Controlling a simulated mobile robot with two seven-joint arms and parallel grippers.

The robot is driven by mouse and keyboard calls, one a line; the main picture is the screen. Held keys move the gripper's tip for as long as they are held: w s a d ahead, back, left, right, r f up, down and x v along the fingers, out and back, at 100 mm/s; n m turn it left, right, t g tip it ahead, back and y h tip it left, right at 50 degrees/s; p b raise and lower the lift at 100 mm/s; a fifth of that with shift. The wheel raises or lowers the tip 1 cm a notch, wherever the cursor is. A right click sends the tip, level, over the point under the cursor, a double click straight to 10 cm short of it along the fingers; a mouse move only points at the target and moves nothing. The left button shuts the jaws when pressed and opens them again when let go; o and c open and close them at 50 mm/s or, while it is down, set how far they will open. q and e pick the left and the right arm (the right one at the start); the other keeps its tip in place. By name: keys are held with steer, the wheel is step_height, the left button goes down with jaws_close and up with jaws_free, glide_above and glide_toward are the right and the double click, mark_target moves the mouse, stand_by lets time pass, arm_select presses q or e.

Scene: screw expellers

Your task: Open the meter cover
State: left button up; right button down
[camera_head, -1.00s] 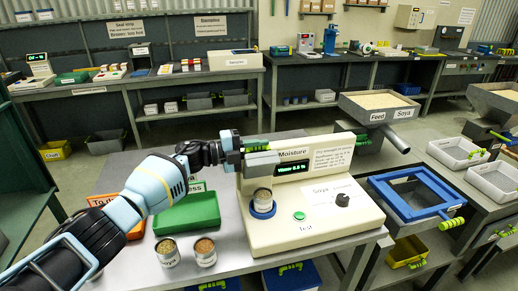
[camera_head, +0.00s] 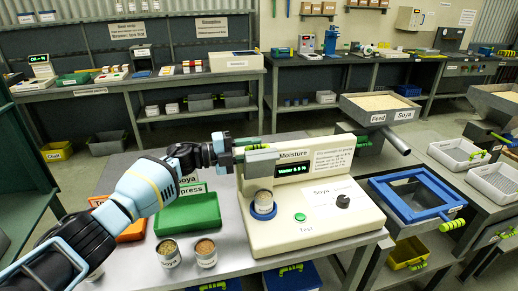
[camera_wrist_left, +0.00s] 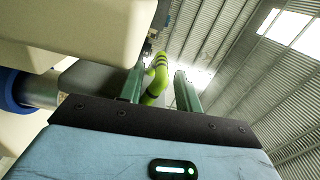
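The cream moisture meter (camera_head: 305,215) stands on the bench with a lit display, a green button and a black knob. Its grey cover (camera_head: 263,162) is at the upper left of the housing, above a labelled cup (camera_head: 263,200) in a blue ring. My left gripper (camera_head: 250,146) is beside the cover's upper left. In the left wrist view its two fingers (camera_wrist_left: 161,88) are apart, with a bright green curved handle (camera_wrist_left: 158,75) between them and a gap at the right finger. Whether a finger touches the handle is unclear. My right gripper is out of view.
Two grain cans (camera_head: 168,252) stand at the bench front, near a green tray (camera_head: 190,214) and an orange tray (camera_head: 131,232). A blue-framed sieve (camera_head: 415,195) and a feed hopper (camera_head: 380,104) stand to the right. Bench surface left of the meter is partly clear.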

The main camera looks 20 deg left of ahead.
arm_select(q)
steer(key=v, duration=0.5)
steer(key=shift+s+a, duration=0.1)
steer(key=shift+s, duration=0.05)
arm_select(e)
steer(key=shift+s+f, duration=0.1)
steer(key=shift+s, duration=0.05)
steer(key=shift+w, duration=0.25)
arm_select(q)
steer(key=shift+a, duration=0.1)
steer(key=v, duration=0.8)
steer(key=shift+s+a, duration=0.3)
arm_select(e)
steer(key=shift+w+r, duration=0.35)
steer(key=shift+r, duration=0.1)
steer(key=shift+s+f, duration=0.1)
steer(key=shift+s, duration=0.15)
